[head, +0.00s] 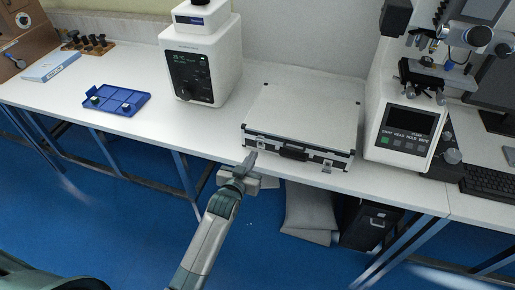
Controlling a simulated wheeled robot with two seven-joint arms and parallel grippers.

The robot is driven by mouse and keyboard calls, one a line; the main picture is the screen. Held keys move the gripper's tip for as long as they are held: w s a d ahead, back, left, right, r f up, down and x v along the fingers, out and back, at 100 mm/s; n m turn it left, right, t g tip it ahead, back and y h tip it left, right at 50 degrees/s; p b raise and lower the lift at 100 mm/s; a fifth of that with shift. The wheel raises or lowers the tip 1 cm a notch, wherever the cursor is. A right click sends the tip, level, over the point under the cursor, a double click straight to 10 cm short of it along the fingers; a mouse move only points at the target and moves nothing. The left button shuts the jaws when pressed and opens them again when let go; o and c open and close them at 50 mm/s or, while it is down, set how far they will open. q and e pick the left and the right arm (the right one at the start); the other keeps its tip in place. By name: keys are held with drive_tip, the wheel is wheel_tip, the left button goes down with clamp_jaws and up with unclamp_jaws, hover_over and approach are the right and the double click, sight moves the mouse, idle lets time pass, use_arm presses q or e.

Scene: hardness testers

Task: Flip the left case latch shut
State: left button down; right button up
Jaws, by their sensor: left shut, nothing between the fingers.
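The white case (305,112) with black and metal edges lies closed, lid down, on the white table. A black handle (293,153) is at the middle of its front. The left latch (260,144) is on the front face left of the handle, and the right latch (327,164) is right of it. Whether each latch is up or down is too small to tell. My left gripper (249,160) is shut and empty, just in front of and slightly below the left latch, near the table's front edge. Contact with the latch cannot be told. My right gripper is not in view.
A white tester (202,60) stands left of the case and another tester with a screen (405,130) stands close on its right. A blue tray (117,99) lies further left. The table's front edge runs just before the case.

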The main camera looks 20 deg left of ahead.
use_arm(q)
drive_tip(key=p+v, duration=0.1)
drive_tip(key=v, duration=0.2)
drive_tip(key=shift+p, duration=0.35)
idle(0.4)
drive_tip(key=s+f+g+b, duration=0.15)
drive_tip(key=s+f, duration=0.45)
drive_tip(key=f, duration=0.6)
drive_tip(key=s+f+m+g, duration=0.1)
drive_tip(key=s+f+g, duration=0.2)
drive_tip(key=s+f, duration=0.6)
drive_tip(key=s+f+g+b, duration=0.15)
drive_tip(key=s+f, duration=0.25)
drive_tip(key=f, duration=1)
drive_tip(key=s+a+f+g, duration=0.2)
drive_tip(key=s+f, duration=0.4)
drive_tip(key=s, duration=0.6)
drive_tip(key=s+a+f+g+b, duration=0.1)
drive_tip(key=s+a+f+g, duration=0.1)
drive_tip(key=s+f, duration=0.5)
drive_tip(key=s+a+f+g+b, duration=0.1)
drive_tip(key=s+f+g, duration=0.3)
drive_tip(key=s, duration=1.4)
wheel_tip(320, 180, down, 2)
drive_tip(key=shift+s+a+f+m+y, duration=0.2)
drive_tip(key=shift+a+m+y, duration=0.2)
drive_tip(key=shift+a, duration=0.25)
